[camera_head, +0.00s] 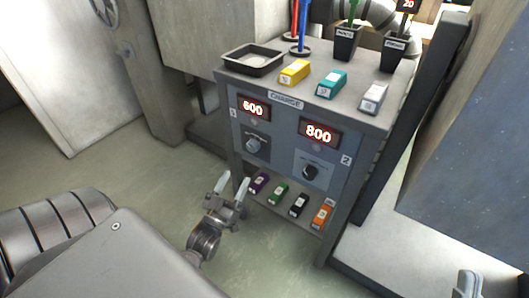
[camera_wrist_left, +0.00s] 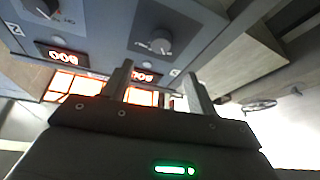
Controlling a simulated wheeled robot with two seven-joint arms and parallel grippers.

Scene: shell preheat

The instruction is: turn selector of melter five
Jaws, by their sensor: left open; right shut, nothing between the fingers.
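A grey cabinet front (camera_head: 280,158) carries two selector knobs. The left knob (camera_head: 253,145) is grey, under a red display (camera_head: 254,107) reading 600, by a 1. The right knob (camera_head: 311,172) is dark, under a display (camera_head: 319,132) reading 800, by a 2. No label for melter five is readable. My left gripper (camera_head: 232,186) is open and empty, below and left of the left knob, apart from it. My right gripper (camera_head: 467,284) shows only partly at the lower right, shut.
A dark tray (camera_head: 229,65) and yellow (camera_head: 294,72), teal (camera_head: 332,84) and grey (camera_head: 373,98) blocks sit on the cabinet top. Several labelled blocks, including a purple one (camera_head: 259,183), stand on the low shelf near my left gripper. Open floor (camera_head: 130,170) lies left.

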